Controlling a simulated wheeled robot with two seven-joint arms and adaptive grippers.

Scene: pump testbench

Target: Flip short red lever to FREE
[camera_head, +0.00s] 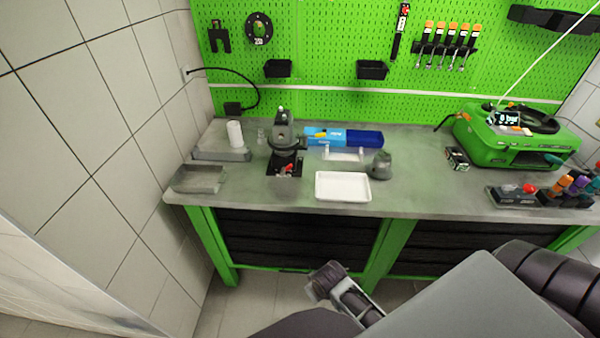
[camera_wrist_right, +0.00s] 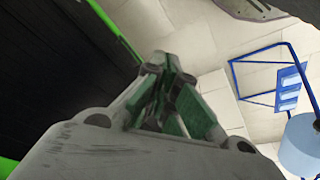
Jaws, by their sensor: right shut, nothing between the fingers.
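A small red part (camera_head: 290,168) shows at the front of the dark base of a black and grey stand (camera_head: 284,138) on the left half of the bench. It looks like the short red lever, but it is too small to read its position or any FREE marking. My right gripper (camera_wrist_right: 165,75) is in the right wrist view, its green-sided fingers together and nothing between them. It is below the bench top, beside the dark drawer fronts, well away from the lever. My left gripper is in neither view.
A white tray (camera_head: 343,187), a dark grey rounded object (camera_head: 381,165) and a blue box (camera_head: 364,139) are right of the stand. A grey metal tray (camera_head: 198,179) is left. A green machine (camera_head: 515,135) and a red-knobbed block (camera_head: 515,194) stand far right. The bench front edge (camera_head: 430,216) is clear.

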